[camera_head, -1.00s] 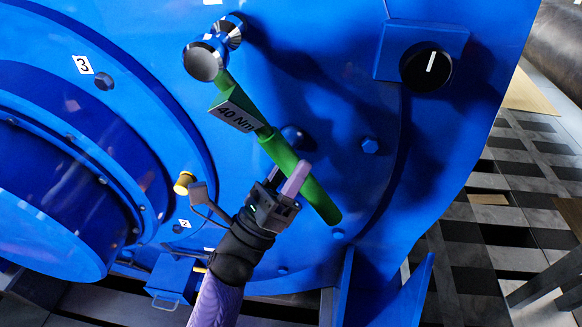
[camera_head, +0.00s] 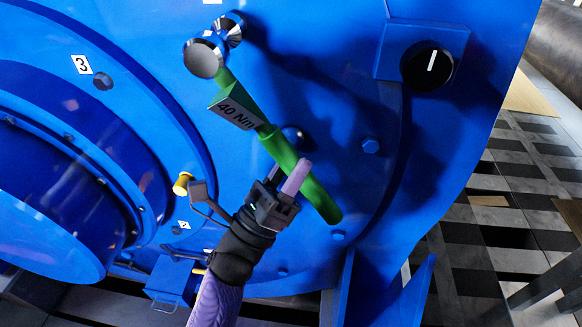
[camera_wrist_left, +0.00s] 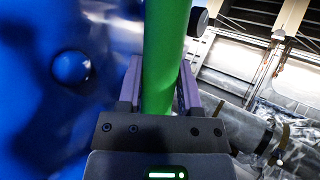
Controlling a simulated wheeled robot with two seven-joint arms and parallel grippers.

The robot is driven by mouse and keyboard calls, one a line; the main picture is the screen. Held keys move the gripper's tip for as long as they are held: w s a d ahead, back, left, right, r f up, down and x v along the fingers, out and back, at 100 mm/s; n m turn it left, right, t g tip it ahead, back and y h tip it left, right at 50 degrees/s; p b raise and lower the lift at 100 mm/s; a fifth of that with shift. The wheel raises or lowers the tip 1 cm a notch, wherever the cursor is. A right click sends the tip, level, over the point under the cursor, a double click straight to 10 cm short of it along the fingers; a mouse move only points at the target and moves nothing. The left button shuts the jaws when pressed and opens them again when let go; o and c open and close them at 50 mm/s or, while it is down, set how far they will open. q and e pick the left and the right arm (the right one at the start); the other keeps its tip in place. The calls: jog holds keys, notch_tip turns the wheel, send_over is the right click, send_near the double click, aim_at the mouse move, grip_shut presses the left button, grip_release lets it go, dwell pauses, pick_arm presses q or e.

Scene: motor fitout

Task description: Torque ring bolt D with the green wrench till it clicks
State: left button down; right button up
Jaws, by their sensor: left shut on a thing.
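The green wrench (camera_head: 255,127) slants from upper left to lower right across the blue motor face. It carries a label reading "40 Nm". Its round metal head (camera_head: 205,58) sits at the upper left over a fitting on the motor; the bolt under it is hidden, and I cannot read its letter. My left gripper (camera_head: 284,185) is shut on the wrench's green handle. In the left wrist view the handle (camera_wrist_left: 165,55) runs between the two purple fingers (camera_wrist_left: 160,88). My right gripper is not in view.
The blue motor (camera_head: 310,80) fills most of the view. A blue box with a black knob (camera_head: 427,66) is at the upper right. A brass fitting (camera_head: 183,184) is left of my wrist. Several bolt heads, such as one (camera_head: 371,145), stand out from the face. Tiled floor (camera_head: 500,200) lies at right.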

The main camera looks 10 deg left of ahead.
pick_arm(q)
jog(key=shift+w+b, duration=0.55)
jog(key=shift+w, duration=0.4)
jog(key=shift+a, duration=0.1)
jog(key=shift+a+f+m+g+h, duration=0.25)
jog(key=shift+a+f+m+g, duration=0.05)
jog(key=shift+a+m+g, duration=0.3)
jog(key=shift+a+f+m+g+h, duration=0.25)
jog(key=shift+a+m+g, duration=0.2)
jog(key=shift+m, duration=0.25)
jog(key=shift+g, duration=0.25)
jog(key=shift+w+a+f+m+g, duration=0.1)
jog(key=shift+a+f+m+g, duration=0.1)
jog(key=shift+a+m+g, duration=0.3)
jog(key=shift+a+f+m+g, duration=0.2)
jog(key=shift+a+m+g, duration=0.1)
jog(key=shift+a+m, duration=0.35)
jog(key=shift+a, duration=0.15)
jog(key=shift+a+f+m+g, duration=0.25)
jog(key=shift+a+m+g, duration=0.65)
jog(key=shift+a, duration=0.2)
